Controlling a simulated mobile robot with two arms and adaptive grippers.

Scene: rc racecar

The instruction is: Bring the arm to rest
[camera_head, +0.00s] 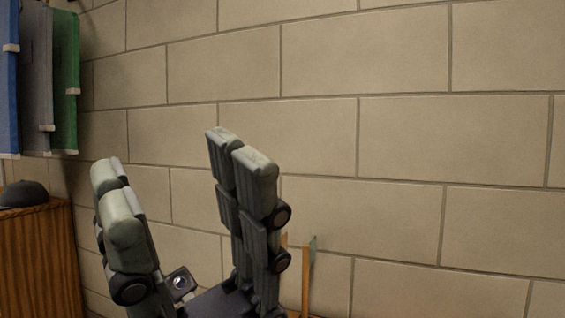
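My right gripper (185,195) stands in the lower left-middle of the head view with its fingers pointing up. Its grey padded fingers are spread apart with a clear gap between them, and nothing is held there. It is in front of a beige block wall. My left gripper is not in view. The rest of the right arm is cut off by the bottom edge.
A beige block wall (400,140) fills most of the view. Blue, grey and green panels (65,80) hang at the upper left. A dark cap (24,193) lies on a wooden cabinet (42,260) at the lower left. A thin wooden post (306,285) shows behind the gripper.

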